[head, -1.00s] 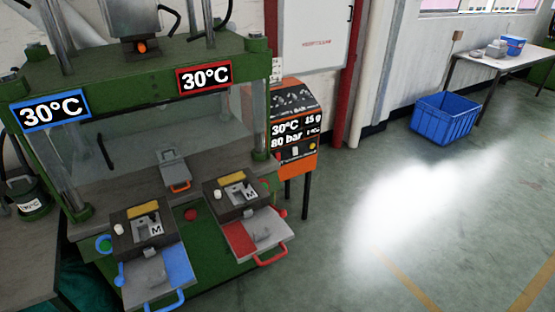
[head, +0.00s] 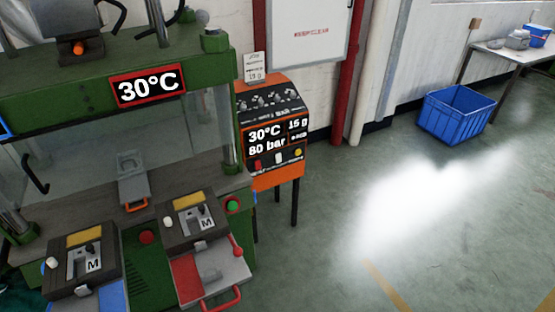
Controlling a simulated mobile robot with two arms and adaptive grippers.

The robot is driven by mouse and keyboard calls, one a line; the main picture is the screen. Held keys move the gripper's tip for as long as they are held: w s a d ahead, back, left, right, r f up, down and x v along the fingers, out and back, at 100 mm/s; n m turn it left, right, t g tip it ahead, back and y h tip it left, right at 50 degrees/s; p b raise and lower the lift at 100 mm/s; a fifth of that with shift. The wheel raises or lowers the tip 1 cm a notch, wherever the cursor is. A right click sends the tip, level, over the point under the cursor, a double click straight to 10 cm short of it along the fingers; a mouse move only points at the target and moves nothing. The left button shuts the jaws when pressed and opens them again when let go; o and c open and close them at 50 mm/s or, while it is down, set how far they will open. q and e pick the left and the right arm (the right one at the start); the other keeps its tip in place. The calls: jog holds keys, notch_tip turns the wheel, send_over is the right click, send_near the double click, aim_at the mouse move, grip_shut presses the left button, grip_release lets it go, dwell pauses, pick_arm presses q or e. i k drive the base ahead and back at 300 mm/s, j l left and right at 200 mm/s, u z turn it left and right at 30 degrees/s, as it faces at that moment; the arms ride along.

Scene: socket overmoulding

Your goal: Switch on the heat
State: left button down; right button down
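An orange control box (head: 274,135) on dark legs stands right of the green press (head: 60,90). Its black display (head: 277,138) reads 30°C, 80 bar and 15 g. Below the display are a red, a white and a yellow control (head: 298,153). Several small knobs (head: 270,103) sit on its sloped top. A red-framed sign on the press (head: 148,86) also reads 30°C. Neither of my grippers shows in the head view.
Two mould stations marked M (head: 195,222) sit at the press front, with a red-handled tray (head: 205,277) sticking out at right. A blue crate (head: 455,113) stands on the floor near a white table (head: 515,53).

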aim_at(258, 164)
jog(key=i+l, duration=1.35)
